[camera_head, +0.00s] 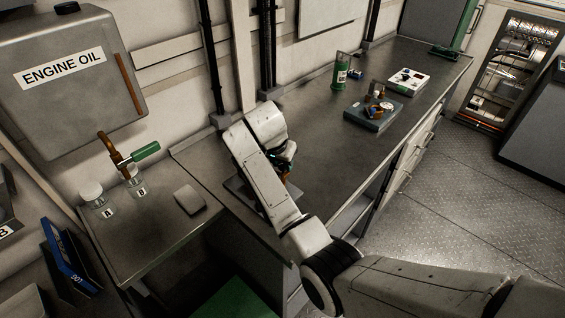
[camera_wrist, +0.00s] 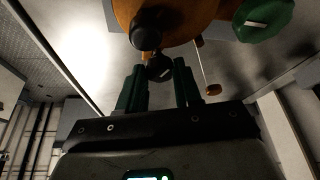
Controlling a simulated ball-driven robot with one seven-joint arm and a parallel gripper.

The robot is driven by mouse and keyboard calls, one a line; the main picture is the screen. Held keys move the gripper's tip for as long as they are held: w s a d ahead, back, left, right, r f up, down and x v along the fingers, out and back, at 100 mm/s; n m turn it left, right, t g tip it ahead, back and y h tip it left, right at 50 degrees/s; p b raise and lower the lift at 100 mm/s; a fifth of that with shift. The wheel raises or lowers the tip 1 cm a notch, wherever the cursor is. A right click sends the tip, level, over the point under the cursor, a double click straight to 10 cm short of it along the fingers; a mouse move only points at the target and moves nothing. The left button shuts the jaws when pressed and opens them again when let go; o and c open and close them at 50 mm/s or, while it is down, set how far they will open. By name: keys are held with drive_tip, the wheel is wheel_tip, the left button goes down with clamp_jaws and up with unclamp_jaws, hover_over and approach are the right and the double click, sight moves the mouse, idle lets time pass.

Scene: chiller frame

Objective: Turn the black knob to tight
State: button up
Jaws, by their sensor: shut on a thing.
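In the wrist view, the black knob (camera_wrist: 159,69) has a pale line on its face. It sits between the two dark green fingers of my gripper (camera_wrist: 158,78), which is shut on it. An orange-brown body (camera_wrist: 185,15) lies just beyond, with a black rounded part (camera_wrist: 147,32) in front of it, close to the knob. A green knob (camera_wrist: 264,16) with a white pointer is at the upper right. In the head view my arm hides the knob and most of the gripper.
The long grey bench (camera_head: 325,135) carries a green bottle (camera_head: 341,72), a dark box with parts (camera_head: 372,113) and a white box (camera_head: 408,80) farther back. Jars (camera_head: 92,195), a green-handled tap (camera_head: 146,150) and an engine oil tank (camera_head: 65,95) are at the left.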

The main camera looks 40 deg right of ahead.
drive_tip(key=shift+m, duration=0.4)
drive_tip(key=o, duration=0.7)
drive_tip(key=shift+o, duration=0.2)
drive_tip(key=b+v, duration=0.2)
drive_tip(key=v, duration=0.8)
drive_tip(key=shift+r, duration=0.4)
drive_tip(key=shift+a, duration=0.15)
